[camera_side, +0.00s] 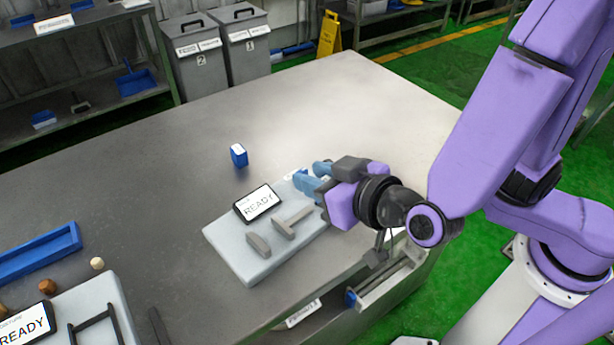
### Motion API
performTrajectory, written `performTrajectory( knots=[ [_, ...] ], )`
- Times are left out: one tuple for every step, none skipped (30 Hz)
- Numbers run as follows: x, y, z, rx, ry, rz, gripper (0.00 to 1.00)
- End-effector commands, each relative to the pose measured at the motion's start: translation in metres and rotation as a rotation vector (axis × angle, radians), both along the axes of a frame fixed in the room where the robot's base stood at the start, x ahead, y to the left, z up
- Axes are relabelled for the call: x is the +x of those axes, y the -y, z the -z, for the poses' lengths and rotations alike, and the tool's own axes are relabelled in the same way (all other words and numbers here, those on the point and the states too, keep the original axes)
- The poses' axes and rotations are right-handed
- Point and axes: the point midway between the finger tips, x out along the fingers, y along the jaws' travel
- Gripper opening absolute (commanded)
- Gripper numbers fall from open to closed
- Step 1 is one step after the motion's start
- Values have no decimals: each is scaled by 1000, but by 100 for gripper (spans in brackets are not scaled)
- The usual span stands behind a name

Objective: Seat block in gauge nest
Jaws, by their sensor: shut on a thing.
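A small blue block with a white top (238,156) stands upright on the grey table, behind the pale fixture plate (250,265). The plate carries a black-framed display reading READY (257,204) and two grey-brown bars, a shorter one (258,245) and a longer one (292,222). These bars look like the gauge nest, but I cannot be sure. My gripper (308,180), with blue fingers, is at the plate's back right edge, to the right of the display and apart from the blue block. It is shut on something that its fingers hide.
At the lower left are a blue tray (38,256), small brown and cream pegs (97,263) and a second pale plate (112,296) with another READY display (25,325). Grey bins (247,45) stand beyond.

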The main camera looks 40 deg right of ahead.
Motion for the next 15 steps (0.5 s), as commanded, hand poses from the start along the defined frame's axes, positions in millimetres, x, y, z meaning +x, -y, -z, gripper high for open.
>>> performTrajectory(
  knots=[
    [-1, 1, -1, 0, 1, -1, 0],
    [-1, 0, -1, 0, 1, -1, 0],
    [0, -1, 0, -1, 1, 0, 0],
    [1, -2, 1, -1, 2, 1, 0],
    [3, -4, 2, -1, 3, 1, 0],
    [6, -8, 5, -1, 4, 1, 0],
    [9, -12, 7, -2, 6, 1, 0],
    [13, -16, 10, -3, 7, 1, 0],
    [19, -22, 14, -2, 9, 0, 0],
    [23, -27, 18, -2, 10, 0, 0],
    [28, -32, 22, -3, 10, -2, 0],
    [35, -38, 28, -3, 10, -4, 0],
    [40, -42, 33, -3, 10, -5, 0],
    [45, -46, 37, -3, 10, -7, 0],
    [52, -51, 43, -3, 10, -8, 0]
  ],
)
